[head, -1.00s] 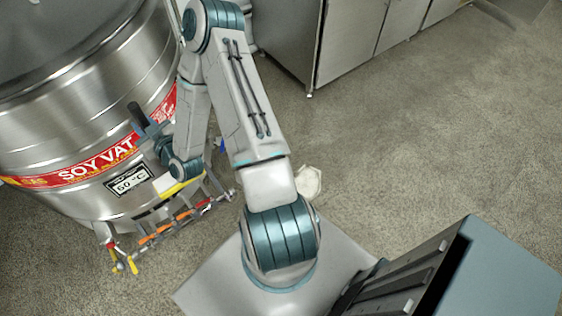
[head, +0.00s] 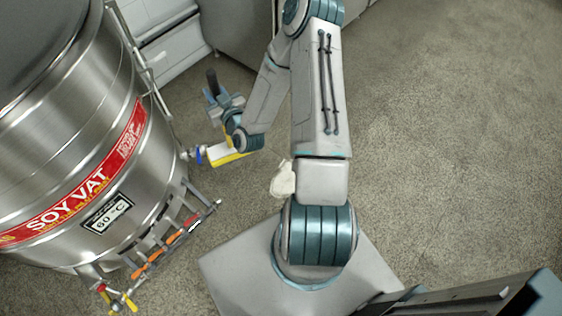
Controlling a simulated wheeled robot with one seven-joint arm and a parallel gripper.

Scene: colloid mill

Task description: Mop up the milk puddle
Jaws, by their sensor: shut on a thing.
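My gripper (head: 229,134) is at the end of the bent arm, low over the floor to the right of the vat. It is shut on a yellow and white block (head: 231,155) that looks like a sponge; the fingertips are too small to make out. An off-white, irregular patch or object (head: 283,180) shows on the floor just left of my arm, partly hidden by it. I cannot tell whether it is the milk puddle or a crumpled cloth. No other white puddle is clearly in view.
A large steel soy vat (head: 85,140) fills the left side, with a blue-handled valve (head: 198,155) close to the block. A rack of coloured-handled tools or valves (head: 160,250) sticks out at its foot. Pale cabinets (head: 165,45) stand behind. The floor (head: 440,140) on the right is clear.

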